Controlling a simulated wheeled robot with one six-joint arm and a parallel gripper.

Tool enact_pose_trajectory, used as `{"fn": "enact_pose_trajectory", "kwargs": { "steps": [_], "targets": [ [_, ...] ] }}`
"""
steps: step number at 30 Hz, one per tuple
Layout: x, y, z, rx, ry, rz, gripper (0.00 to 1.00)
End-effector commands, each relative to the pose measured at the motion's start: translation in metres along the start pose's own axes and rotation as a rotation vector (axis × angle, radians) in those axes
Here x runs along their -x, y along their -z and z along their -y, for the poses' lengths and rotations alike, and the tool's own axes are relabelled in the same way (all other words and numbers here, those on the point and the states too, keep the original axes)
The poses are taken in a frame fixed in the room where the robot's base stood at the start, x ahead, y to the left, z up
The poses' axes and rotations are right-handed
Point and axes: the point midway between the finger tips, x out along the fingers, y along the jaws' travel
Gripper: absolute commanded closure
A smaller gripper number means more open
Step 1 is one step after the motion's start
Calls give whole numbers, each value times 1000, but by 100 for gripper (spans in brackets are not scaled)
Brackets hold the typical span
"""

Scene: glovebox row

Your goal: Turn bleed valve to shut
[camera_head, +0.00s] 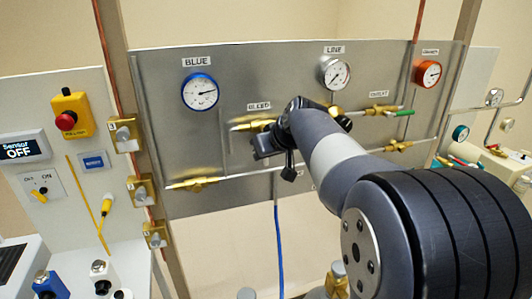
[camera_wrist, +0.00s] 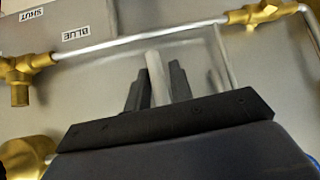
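The bleed valve sits under the BLEED label on the steel panel (camera_head: 220,150); its brass body (camera_head: 250,126) shows left of my gripper in the head view, and my wrist hides its right part. In the wrist view my gripper (camera_wrist: 158,80) has two dark fingers apart, with a pale grey bar (camera_wrist: 156,72) between them. The bar looks like a lever handle, but which valve it belongs to is not clear. I cannot tell whether the fingers press on it. SHUT (camera_wrist: 32,14) and BLUE (camera_wrist: 76,34) labels appear upside down at upper left.
A blue gauge (camera_head: 200,92), a line gauge (camera_head: 334,73) and an orange-rimmed gauge (camera_head: 427,73) are on the panel. A lower pipe with a brass valve (camera_head: 193,184) runs below. A blue hose (camera_head: 279,245) hangs down. A red stop button (camera_head: 66,121) is at left.

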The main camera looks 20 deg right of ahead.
Motion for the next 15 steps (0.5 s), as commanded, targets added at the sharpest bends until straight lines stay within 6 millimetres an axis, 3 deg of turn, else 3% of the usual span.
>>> {"fn": "enact_pose_trajectory", "kwargs": {
  "steps": [5, 15],
  "targets": [
    [0, 0, 0, 2, -1, -1, 65],
    [9, 1, -1, 3, -4, -4, 65]
  ]
}}
